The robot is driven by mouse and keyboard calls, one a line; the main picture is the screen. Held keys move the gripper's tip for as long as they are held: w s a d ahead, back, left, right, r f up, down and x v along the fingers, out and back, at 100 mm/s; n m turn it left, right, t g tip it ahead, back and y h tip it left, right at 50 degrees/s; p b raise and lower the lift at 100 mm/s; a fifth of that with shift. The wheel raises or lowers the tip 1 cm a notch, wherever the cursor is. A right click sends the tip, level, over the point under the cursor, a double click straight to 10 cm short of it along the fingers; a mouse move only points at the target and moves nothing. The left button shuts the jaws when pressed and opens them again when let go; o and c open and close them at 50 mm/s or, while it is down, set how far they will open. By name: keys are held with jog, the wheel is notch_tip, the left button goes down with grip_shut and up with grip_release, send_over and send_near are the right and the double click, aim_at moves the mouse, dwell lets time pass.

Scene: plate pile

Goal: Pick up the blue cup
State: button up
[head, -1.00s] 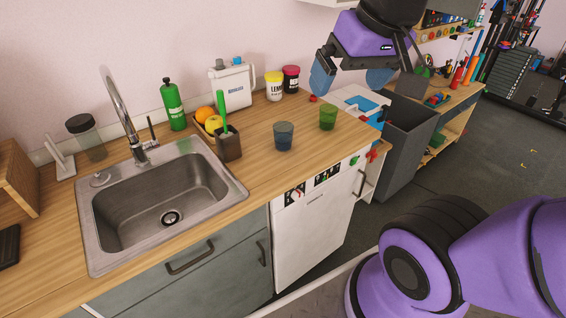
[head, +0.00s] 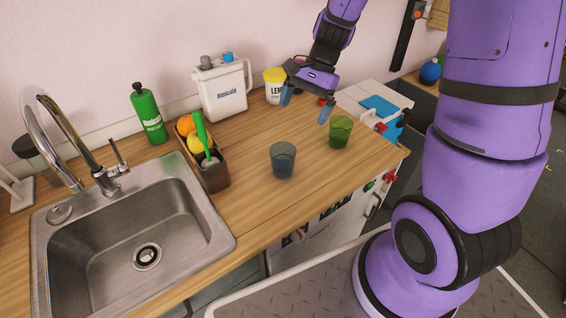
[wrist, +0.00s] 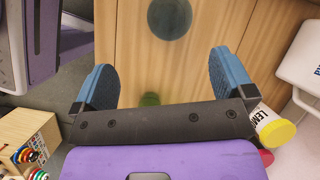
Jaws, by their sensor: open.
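The blue cup (head: 282,160) is a see-through tumbler standing upright on the wooden counter, right of the sink. In the wrist view it shows from above as a dark blue-grey round (wrist: 169,18) at the top edge. My gripper (head: 305,104) is open and empty above the counter, behind the blue cup and a little to its right. Its two blue fingers (wrist: 163,65) are spread wide in the wrist view, with the cup beyond them and apart from them.
A green cup (head: 340,132) stands right of the blue cup, close to my gripper; part of it shows in the wrist view (wrist: 150,99). A dark caddy (head: 214,175) with a green brush is left, beside the sink (head: 205,240). A yellow-lidded tub (head: 274,84) stands behind.

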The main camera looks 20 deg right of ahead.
notch_tip(320, 180, down, 5)
jog(key=w+m, duration=0.1)
jog(key=m, duration=0.1)
send_near(276, 174)
jog(key=shift+g+y, duration=0.3)
jog(key=shift+g, duration=0.1)
jog(key=shift+a+f, duration=0.25)
jog(key=shift+f, duration=0.55)
jog(key=shift+a+f, duration=0.3)
jog(key=shift+f, duration=0.45)
jog(key=shift+a+f, duration=0.25)
jog(key=shift+f, duration=0.55)
jog(key=shift+c, duration=0.2)
jog(key=c, duration=0.9)
